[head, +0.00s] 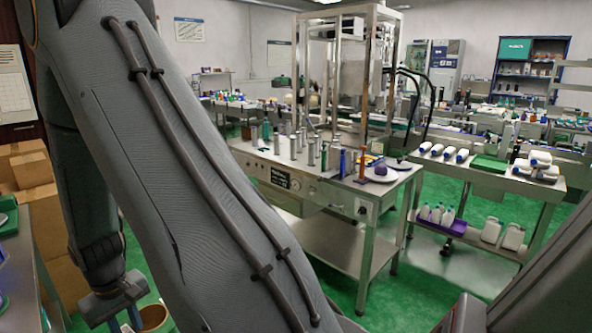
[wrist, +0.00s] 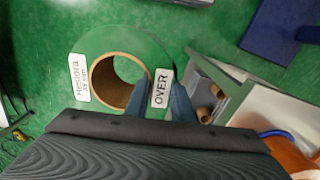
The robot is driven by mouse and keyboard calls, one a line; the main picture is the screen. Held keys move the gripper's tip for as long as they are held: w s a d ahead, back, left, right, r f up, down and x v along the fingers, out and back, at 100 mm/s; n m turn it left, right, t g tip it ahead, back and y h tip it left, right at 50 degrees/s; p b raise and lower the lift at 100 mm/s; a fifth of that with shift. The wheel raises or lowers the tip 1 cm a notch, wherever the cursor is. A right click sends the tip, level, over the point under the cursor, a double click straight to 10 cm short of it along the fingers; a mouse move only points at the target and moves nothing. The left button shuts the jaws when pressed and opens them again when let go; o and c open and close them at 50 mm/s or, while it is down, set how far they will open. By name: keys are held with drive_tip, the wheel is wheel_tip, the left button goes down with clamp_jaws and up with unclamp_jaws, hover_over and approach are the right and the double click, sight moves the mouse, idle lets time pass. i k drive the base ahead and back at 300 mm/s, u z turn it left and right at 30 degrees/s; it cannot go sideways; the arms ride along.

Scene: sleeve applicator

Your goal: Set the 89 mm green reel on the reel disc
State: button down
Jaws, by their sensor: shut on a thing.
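The green reel (wrist: 148,48) is a flat ring around a brown cardboard core (wrist: 107,94) in the wrist view. It bears white labels reading "Restora" and "OVER". My gripper (wrist: 163,92) is shut on the reel's band, with one blue finger at the core and the other at the outer edge. In the head view my gripper (head: 128,318) hangs low at the left, beside a tan ring that looks like the core (head: 155,317). A pale round plate (head: 382,176) with a purple item lies at the steel machine table's right end; I cannot tell whether it is the reel disc.
The steel machine table (head: 335,190) carries several metal posts and a tall frame. A side bench (head: 480,177) with white bottles stands to its right. Cardboard boxes (head: 32,168) are stacked at the left. Green floor (head: 345,288) is open in front of the table.

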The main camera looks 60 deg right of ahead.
sight(380, 173)
drive_tip(key=z, duration=0.45)
drive_tip(key=i, duration=1.05)
drive_tip(key=z, duration=1.05)
drive_tip(key=i, duration=0.75)
drive_tip(key=z, duration=1.15)
drive_tip(key=i, duration=0.5)
drive_tip(key=z, duration=0.55)
